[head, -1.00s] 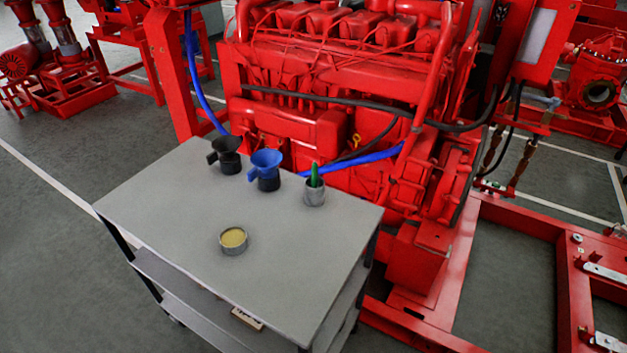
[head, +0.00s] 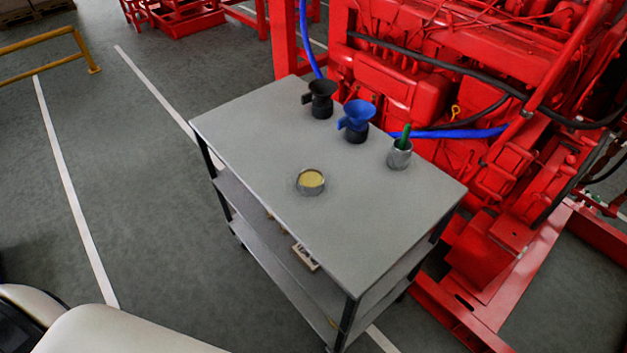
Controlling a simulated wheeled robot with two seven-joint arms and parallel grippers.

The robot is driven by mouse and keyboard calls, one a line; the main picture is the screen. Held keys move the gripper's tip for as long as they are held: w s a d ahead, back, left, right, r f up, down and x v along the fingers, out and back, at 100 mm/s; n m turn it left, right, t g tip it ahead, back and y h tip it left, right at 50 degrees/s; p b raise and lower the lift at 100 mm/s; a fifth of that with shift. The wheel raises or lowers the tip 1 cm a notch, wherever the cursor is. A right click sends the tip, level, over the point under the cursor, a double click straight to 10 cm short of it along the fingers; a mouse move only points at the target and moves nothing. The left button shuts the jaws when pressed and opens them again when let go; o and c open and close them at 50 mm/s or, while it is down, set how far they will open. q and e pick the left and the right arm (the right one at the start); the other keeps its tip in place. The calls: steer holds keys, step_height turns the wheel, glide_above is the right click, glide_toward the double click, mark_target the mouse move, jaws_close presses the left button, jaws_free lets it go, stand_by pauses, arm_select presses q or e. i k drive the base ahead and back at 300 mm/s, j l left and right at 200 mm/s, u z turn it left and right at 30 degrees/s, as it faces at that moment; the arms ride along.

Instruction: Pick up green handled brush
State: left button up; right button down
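The green handle of the brush (head: 404,134) sticks up out of a small grey cup (head: 399,155) near the right back part of the grey cart's top (head: 250,135). The handle stands nearly upright, and the brush's lower part is hidden inside the cup. Neither gripper shows in the head view. A white rounded part of my own body shows at the bottom left, apart from the cart.
A blue funnel (head: 357,118) and a black funnel (head: 320,97) stand left of the cup. A round tin with yellowish contents (head: 311,181) sits nearer the front. The red engine (head: 440,80) is close behind the cart. Open floor (head: 130,210) lies to the left.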

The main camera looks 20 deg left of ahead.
mark_target(402, 144)
steer(key=i+l, duration=0.15)
steer(key=l, duration=0.15)
steer(key=i+l+u, duration=0.35)
steer(key=l+u, duration=0.15)
steer(key=l, duration=0.2)
steer(key=i+l+u, duration=0.1)
steer(key=l+u, duration=0.15)
steer(key=l, duration=0.15)
